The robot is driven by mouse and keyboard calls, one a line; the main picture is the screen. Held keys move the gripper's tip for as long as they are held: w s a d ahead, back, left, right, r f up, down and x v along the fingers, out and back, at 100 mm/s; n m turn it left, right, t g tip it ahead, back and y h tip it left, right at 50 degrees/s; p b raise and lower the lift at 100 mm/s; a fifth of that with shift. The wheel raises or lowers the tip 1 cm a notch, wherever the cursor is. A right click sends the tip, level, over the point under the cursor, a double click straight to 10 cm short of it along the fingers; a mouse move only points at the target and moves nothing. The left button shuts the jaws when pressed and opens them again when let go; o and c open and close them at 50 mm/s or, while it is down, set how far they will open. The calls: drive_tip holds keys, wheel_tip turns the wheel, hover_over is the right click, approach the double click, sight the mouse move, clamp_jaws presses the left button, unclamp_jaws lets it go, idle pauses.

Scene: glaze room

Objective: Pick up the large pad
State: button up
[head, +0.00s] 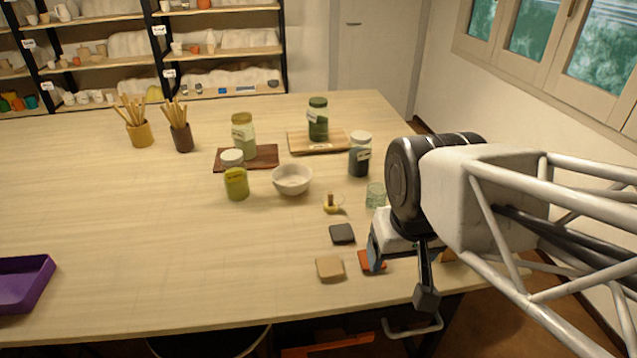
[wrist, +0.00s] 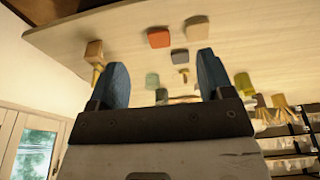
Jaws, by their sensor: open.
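Several small flat pads lie near the table's front edge. In the head view they are a dark grey pad (head: 342,233), a tan pad (head: 330,268) and an orange-red pad (head: 370,262) partly hidden by my gripper. The wrist view also shows the red pad (wrist: 158,37), the tan pad (wrist: 197,28) and the grey pad (wrist: 179,56). The tan one looks slightly larger, but I cannot tell sizes surely. My gripper (head: 377,252) hangs by the red pad in the head view; its fingers (wrist: 163,82) are open and empty in the wrist view.
A white bowl (head: 292,181), a yellow-green jar (head: 236,184), a dark jar (head: 360,160) and a small yellow object (head: 332,205) stand behind the pads. A brown block (wrist: 94,50) is at the wrist view's left. A purple tray (head: 28,284) lies far left; the table between is clear.

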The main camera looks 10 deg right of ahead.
drive_tip(key=c, duration=0.4)
drive_tip(key=shift+w, duration=0.1)
drive_tip(key=m+g, duration=0.3)
drive_tip(key=m, duration=1.4)
hover_over(331, 192)
drive_tip(key=f, duration=0.9)
drive_tip(key=shift+s+d+f, duration=0.1)
drive_tip(key=shift+s+f, duration=0.2)
drive_tip(key=shift+w+f+m, duration=0.2)
drive_tip(key=shift+w+m, duration=0.15)
drive_tip(key=shift+m, duration=0.05)
